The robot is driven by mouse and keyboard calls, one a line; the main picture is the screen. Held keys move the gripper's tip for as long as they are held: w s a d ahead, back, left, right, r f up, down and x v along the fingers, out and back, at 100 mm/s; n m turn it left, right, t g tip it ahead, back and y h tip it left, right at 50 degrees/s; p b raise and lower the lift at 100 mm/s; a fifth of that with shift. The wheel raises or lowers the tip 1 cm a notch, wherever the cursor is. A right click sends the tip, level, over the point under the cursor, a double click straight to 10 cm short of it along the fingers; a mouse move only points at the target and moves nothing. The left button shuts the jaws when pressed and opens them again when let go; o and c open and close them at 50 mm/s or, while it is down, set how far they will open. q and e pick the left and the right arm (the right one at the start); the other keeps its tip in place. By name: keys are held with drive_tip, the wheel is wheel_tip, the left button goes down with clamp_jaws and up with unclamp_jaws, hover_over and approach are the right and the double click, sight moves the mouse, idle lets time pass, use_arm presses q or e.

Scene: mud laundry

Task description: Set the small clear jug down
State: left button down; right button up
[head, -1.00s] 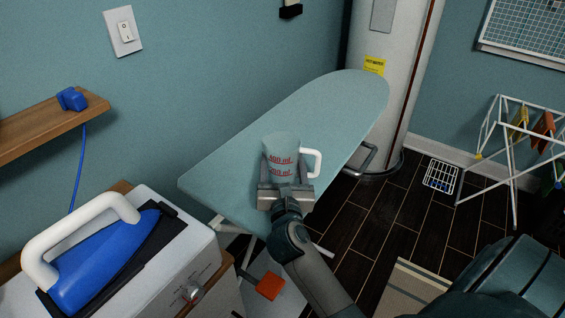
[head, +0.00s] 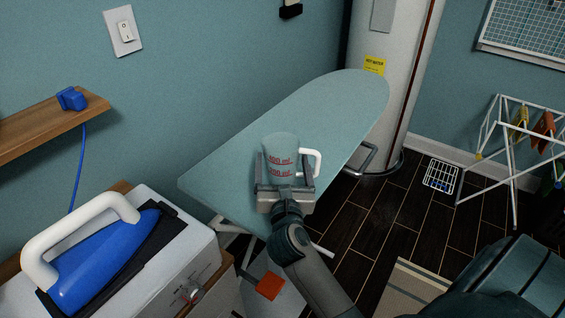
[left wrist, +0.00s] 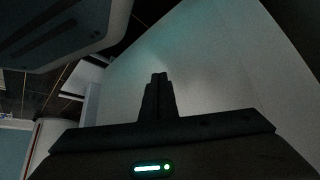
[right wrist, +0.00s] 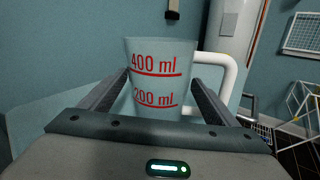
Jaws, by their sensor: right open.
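The small clear jug (head: 281,152) has red 200 ml and 400 ml marks and a white handle on its right side. It stands upright on the pale blue ironing board (head: 335,105), near its front edge. My right gripper (head: 285,172) is open, with one finger on each side of the jug. In the right wrist view the jug (right wrist: 158,88) sits between the spread fingers, with its handle by the right finger. Its base is hidden by the gripper body. My left gripper (left wrist: 159,85) shows only in the left wrist view, its fingers together and nothing between them.
A wooden shelf (head: 50,126) is on the wall. A white water heater (head: 385,85) stands behind the board's far end. The board beyond the jug is clear.

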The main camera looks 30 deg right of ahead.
drive_tip(key=b+v, duration=0.2)
drive_tip(key=v, duration=0.8)
drive_tip(key=shift+s+f, duration=0.1)
drive_tip(key=shift+s, duration=0.1)
use_arm(q)
drive_tip(key=shift+s+a+f+g+y, duration=0.15)
drive_tip(key=shift+s+a+f+g, duration=0.25)
drive_tip(key=shift+a+f, duration=0.15)
drive_tip(key=shift+s+a+f+g+y, duration=0.15)
drive_tip(key=shift+s+a+f+g, duration=0.15)
drive_tip(key=shift+a+f+g, duration=0.15)
use_arm(e)
drive_tip(key=shift+s+a, duration=0.3)
drive_tip(key=shift+s, duration=0.1)
